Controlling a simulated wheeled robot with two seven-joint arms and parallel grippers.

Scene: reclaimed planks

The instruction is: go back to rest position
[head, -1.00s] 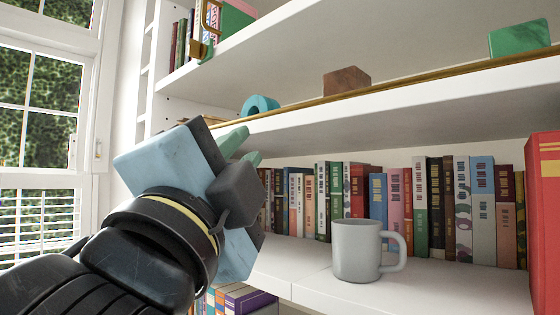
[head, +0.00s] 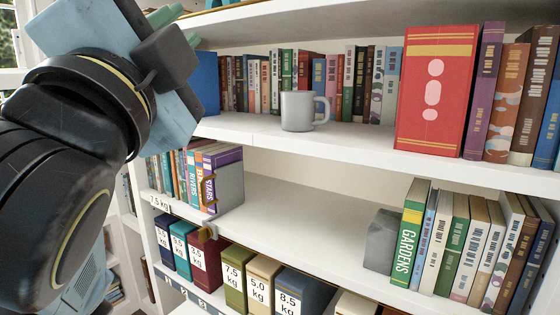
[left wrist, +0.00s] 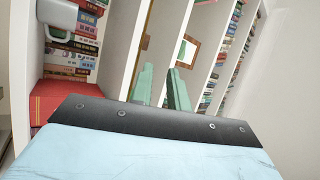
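My left gripper (head: 180,27) is at the upper left of the head view, at the end of my black and pale blue arm. Its two green fingers show apart in the left wrist view (left wrist: 162,82), with nothing between them. It is in front of the bookcase, left of the grey mug (head: 298,111), and touches nothing that I can see. The mug stands upright on the middle shelf. My right gripper is in neither view.
A large red book (head: 436,90) stands right of the mug. Below are a grey bookend (head: 382,240) beside the green GARDENS book (head: 409,234) and weight-labelled boxes (head: 203,262). The lower shelf (head: 300,215) has a clear middle stretch.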

